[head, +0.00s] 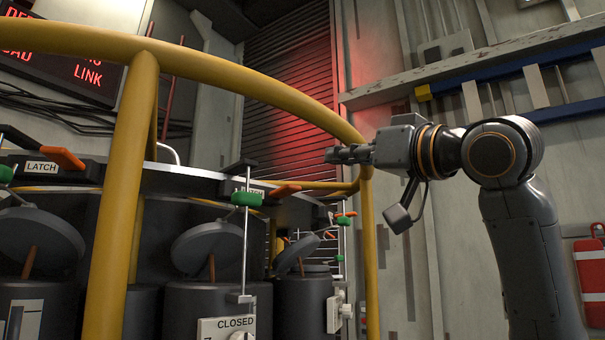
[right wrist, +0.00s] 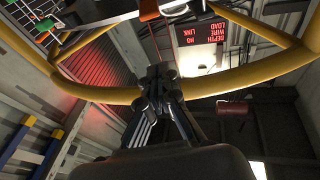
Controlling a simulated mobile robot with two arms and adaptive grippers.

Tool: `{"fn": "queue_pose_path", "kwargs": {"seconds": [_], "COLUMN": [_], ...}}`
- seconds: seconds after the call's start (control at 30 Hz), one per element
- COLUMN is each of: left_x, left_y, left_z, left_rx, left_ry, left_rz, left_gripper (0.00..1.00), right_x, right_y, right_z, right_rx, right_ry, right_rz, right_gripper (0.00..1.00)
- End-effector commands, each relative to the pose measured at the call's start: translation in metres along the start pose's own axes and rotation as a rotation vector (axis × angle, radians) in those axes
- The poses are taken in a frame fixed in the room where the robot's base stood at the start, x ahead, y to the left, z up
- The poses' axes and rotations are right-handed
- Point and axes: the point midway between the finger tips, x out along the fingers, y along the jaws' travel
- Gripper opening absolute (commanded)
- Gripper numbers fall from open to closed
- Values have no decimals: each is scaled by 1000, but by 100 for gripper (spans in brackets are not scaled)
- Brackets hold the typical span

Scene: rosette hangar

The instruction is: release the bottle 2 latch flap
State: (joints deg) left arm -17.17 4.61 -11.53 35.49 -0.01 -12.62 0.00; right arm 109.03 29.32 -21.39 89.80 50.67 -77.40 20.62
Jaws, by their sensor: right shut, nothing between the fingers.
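Three latch flaps with orange handles show in the head view: one at left (head: 63,159) beside a LATCH label, one in the middle (head: 285,190), and a small one further right (head: 345,214). Below them stand dark bottles, at left (head: 38,310), middle (head: 185,310) and right (head: 303,305). No bottle number is readable, so I cannot tell which is bottle 2. My right gripper (head: 335,154) is shut and empty, up by the yellow rail, apart from the flaps. It also shows in the right wrist view (right wrist: 160,72). My left gripper is not in view.
The yellow guard rail (head: 235,72) curves in front of the bottles, with a thick post (head: 125,200) at left. Thin upright rods with green clamps (head: 246,199) stand by the bottles. A CLOSED panel (head: 228,328) sits low in the middle. A red-lettered sign (right wrist: 207,32) hangs beyond the rail.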

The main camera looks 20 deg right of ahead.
Motion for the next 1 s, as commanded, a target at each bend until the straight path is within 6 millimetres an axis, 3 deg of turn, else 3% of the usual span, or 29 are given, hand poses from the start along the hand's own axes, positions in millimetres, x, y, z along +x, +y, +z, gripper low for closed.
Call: {"fn": "queue_pose_path", "kwargs": {"seconds": [0.47,0.57,0.97,1.0], "left_x": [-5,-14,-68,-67], "left_y": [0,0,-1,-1], "left_z": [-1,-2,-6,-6], "left_rx": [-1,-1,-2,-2], "left_ry": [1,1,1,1], "left_rz": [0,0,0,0], "left_gripper": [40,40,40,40], "right_x": [4,16,101,99], "right_y": [-1,-1,-1,0], "right_z": [-6,-7,-10,-2], "right_rx": [0,0,1,-1], "right_ry": [4,2,1,3], "right_rz": [-2,-2,-2,0], "right_gripper": [0,0,0,0]}}
